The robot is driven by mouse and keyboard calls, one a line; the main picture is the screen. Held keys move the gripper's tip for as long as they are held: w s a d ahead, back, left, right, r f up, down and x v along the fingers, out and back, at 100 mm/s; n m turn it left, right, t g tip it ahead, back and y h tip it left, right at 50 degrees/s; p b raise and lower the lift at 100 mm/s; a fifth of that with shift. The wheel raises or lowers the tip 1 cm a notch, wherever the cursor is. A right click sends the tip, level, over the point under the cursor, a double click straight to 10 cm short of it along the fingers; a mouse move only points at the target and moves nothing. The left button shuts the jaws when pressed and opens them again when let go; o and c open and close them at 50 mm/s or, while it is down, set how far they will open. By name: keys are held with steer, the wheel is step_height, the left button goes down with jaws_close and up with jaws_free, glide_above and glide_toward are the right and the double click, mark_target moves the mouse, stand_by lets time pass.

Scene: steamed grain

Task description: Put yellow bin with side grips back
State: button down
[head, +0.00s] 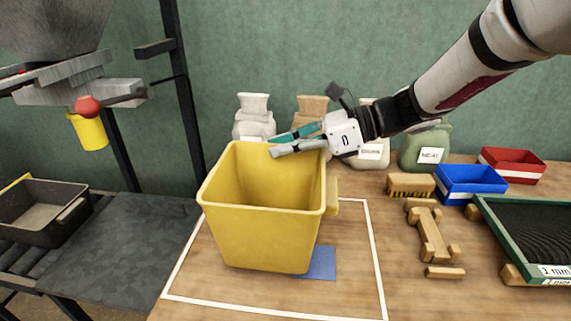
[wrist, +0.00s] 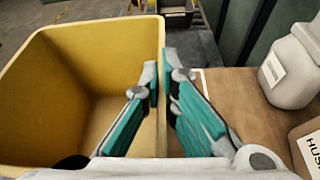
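The yellow bin (head: 262,225) stands on the wooden table inside a white outlined rectangle, open side up. One side grip (head: 332,195) juts from its right side; the opposite side is hidden. My gripper (head: 290,142) is at the bin's back rim, reaching in from the right. In the wrist view, my gripper's fingers (wrist: 159,75) straddle the bin wall (wrist: 150,40), one inside and one outside, close against it. The bin looks empty where I can see in. A blue square (head: 322,263) shows partly from under its front right corner.
To the right are a blue tray (head: 470,182), a red tray (head: 511,165), a brush (head: 410,186), a wooden piece (head: 432,238) and a green-framed sieve (head: 490,220). A dark tray (head: 42,212) sits on rollers at left.

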mark_target(286, 162)
steer(key=shift+d+f+b, duration=0.15)
steer(key=shift+f+b, duration=0.25)
steer(key=shift+f, duration=1.3)
steer(key=shift+f, duration=0.2)
steer(key=c, duration=1.8)
jaws_free()
steer(key=shift+r, duration=0.25)
steer(key=p+v, duration=0.2)
steer(key=v, duration=1)
steer(key=shift+p, duration=0.3)
